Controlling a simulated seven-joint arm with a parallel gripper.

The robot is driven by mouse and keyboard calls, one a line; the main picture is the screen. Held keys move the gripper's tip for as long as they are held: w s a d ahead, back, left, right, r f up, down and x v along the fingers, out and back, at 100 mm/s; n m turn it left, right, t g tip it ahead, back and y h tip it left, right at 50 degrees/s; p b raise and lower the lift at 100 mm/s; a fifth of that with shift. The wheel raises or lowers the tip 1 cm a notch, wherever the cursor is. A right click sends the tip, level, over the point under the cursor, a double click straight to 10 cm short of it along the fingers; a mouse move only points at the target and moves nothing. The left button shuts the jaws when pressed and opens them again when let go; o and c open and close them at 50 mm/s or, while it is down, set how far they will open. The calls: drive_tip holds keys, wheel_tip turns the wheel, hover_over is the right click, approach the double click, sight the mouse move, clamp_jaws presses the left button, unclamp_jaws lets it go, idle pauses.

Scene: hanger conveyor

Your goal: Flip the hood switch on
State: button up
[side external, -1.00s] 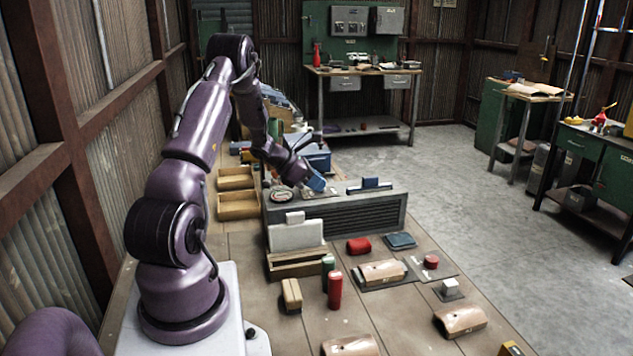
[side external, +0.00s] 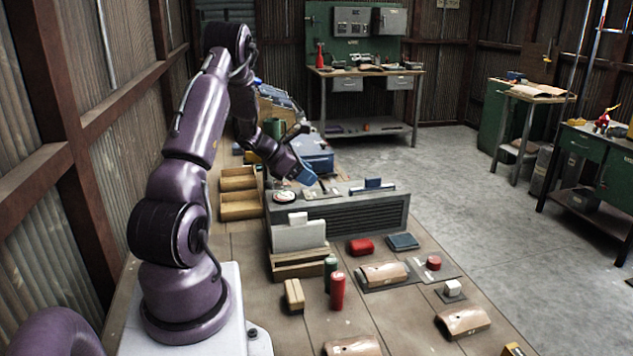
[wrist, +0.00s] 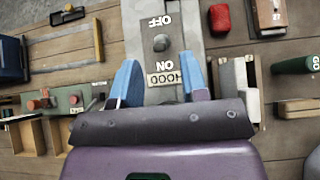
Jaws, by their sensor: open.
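The hood switch is a grey round-ended lever (wrist: 162,42) on a grey plate, with OFF printed above it and ON below, both upside down in the wrist view. A HOOD label (wrist: 164,78) sits below ON. Which way the lever leans is hard to tell. In the side view the switch is too small to make out on top of the grey louvred hood box (side external: 340,218). My gripper (wrist: 160,82) is open and empty, its blue fingers either side of the label, apart from the lever. It also shows above the box in the side view (side external: 314,180).
A red block (wrist: 220,18) and a dark green GO handle (wrist: 295,65) lie right of the switch in the wrist view. A panel with red knobs (wrist: 75,99) is at left. Wooden bins (side external: 240,205) stand left of the box in the side view.

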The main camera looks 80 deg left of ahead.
drive_tip(key=v, duration=0.8)
drive_tip(key=shift+s+r, duration=0.2)
drive_tip(key=shift+s, duration=0.1)
drive_tip(key=d+f+m+g, duration=0.1)
drive_tip(key=m, duration=0.1)
drive_tip(key=s+d+f+m+h, duration=0.1)
drive_tip(key=d, duration=0.1)
drive_tip(key=shift+s+d+m+g, duration=0.2)
drive_tip(key=shift+m+g, duration=0.2)
drive_tip(key=d+r+m+g, duration=0.1)
drive_tip(key=d+r+m, duration=0.4)
drive_tip(key=d+m, duration=0.5)
drive_tip(key=w+d+r+m+g, duration=0.1)
drive_tip(key=d+r+m, duration=0.4)
drive_tip(key=d+m, duration=0.6)
drive_tip(key=d+r+m+y, duration=0.1)
drive_tip(key=d+r+m, duration=0.4)
drive_tip(key=d+m, duration=0.6)
drive_tip(key=d, duration=0.4)
drive_tip(key=shift+w+d+r+g, duration=0.25)
drive_tip(key=shift+d+r+g, duration=0.1)
drive_tip(key=shift+r+g, duration=0.05)
